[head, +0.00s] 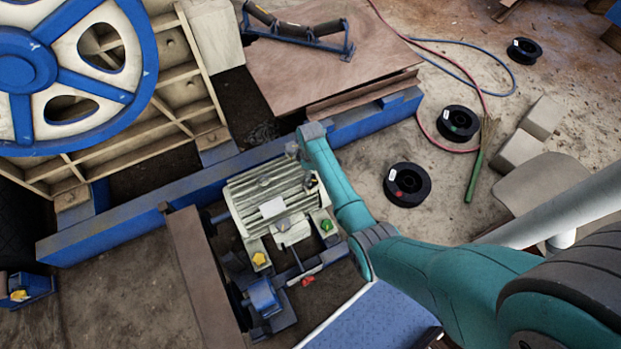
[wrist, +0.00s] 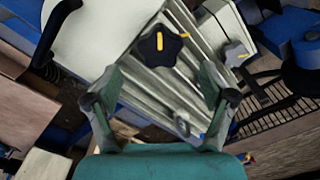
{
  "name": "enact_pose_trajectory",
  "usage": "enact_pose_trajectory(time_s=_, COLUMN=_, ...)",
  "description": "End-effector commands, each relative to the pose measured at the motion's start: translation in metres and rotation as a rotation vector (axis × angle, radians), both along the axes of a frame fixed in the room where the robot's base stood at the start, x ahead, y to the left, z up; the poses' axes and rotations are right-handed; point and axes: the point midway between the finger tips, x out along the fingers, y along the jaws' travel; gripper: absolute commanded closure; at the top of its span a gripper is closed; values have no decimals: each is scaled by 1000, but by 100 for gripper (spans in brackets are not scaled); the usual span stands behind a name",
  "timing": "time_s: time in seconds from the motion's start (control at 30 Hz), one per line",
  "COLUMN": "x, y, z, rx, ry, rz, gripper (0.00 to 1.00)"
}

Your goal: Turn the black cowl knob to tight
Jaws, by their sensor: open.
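The black cowl knob (wrist: 160,46) is a lobed star knob with a yellow stripe, at the upper middle of the wrist view. Its stripe runs nearly straight up and down in the picture. A short yellow mark (wrist: 185,33) is on the housing just right of the knob, off the stripe's line. My gripper (wrist: 160,82) is open and empty, its two fingers spread wide below the knob in the picture and apart from it. In the head view, the ribbed pale motor (head: 268,195) lies below the end of my arm, and my gripper is hard to make out there.
A yellow knob (head: 259,259), a green knob (head: 326,226) and a red handle (head: 308,281) are around the motor. A blue beam (head: 150,215) runs behind it. The large blue flywheel (head: 28,65) stands at upper left. Black spools (head: 407,185) lie on the floor to the right.

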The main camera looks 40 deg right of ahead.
Motion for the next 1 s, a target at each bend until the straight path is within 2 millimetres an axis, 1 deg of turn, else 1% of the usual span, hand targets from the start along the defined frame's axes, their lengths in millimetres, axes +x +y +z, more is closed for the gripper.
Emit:
enact_pose_trajectory(time_s=0.03, x=0, y=0, z=-9, rx=0, ry=3, rz=0, gripper=18)
enact_pose_trajectory(time_s=0.1, x=0, y=0, z=-20, rx=0, ry=3, rz=0, gripper=18)
enact_pose_trajectory(time_s=0.3, x=0, y=0, z=-43, rx=0, ry=2, rz=1, gripper=18)
enact_pose_trajectory(time_s=0.5, x=0, y=0, z=-52, rx=-1, ry=1, rz=1, gripper=18)
enact_pose_trajectory(time_s=0.8, x=0, y=0, z=-54, rx=-1, ry=1, rz=1, gripper=18)
enact_pose_trajectory(time_s=0.87, x=0, y=0, z=-54, rx=-1, ry=1, rz=1, gripper=32)
enact_pose_trajectory(time_s=0.9, x=0, y=0, z=-54, rx=-1, ry=1, rz=1, gripper=43)
enact_pose_trajectory(time_s=0.97, x=0, y=0, z=-54, rx=-1, ry=1, rz=1, gripper=57)
enact_pose_trajectory(time_s=1.0, x=0, y=0, z=-54, rx=-1, ry=1, rz=1, gripper=68)
